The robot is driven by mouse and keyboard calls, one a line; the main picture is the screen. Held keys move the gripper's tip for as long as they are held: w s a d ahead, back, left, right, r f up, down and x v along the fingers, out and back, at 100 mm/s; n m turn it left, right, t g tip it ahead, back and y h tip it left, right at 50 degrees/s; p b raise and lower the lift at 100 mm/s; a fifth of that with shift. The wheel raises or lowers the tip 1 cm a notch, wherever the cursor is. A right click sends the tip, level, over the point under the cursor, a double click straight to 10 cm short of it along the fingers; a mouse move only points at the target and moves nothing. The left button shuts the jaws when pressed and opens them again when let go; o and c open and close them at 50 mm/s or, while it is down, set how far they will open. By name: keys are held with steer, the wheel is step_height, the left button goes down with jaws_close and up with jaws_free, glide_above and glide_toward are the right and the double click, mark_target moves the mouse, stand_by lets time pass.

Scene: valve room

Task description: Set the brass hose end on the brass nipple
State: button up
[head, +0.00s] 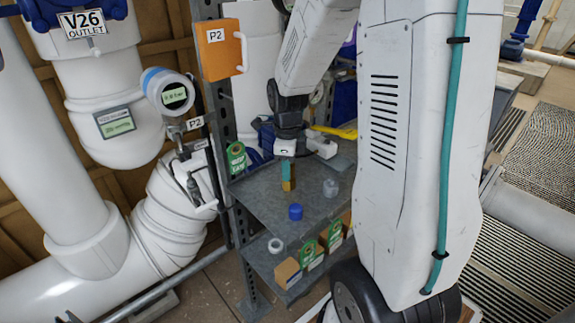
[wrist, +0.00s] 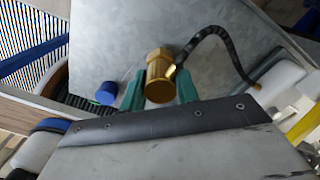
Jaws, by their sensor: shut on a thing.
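My gripper (head: 288,172) is low over the grey metal shelf (head: 262,195) in the head view. Its teal fingers are shut on the brass hose end (head: 289,185), which points down. In the wrist view the brass hose end (wrist: 160,76) sits between the teal fingers of my gripper (wrist: 160,92). A black hose (wrist: 208,42) curves from it to the right and ends in a small brass tip. I cannot make out the brass nipple for certain in either view.
A blue cap (head: 295,212) and a clear cylinder (head: 330,187) stand on the shelf, also a green tag (head: 236,160) at its left. White pipes (head: 170,215) and a gauge (head: 170,92) are left. Small boxes (head: 288,272) sit on the lower shelf.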

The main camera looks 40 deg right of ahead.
stand_by(0.4)
steer(key=o, duration=0.9)
steer(key=shift+o, duration=0.2)
step_height(320, 180, up, 8)
steer(key=shift+f, duration=0.1)
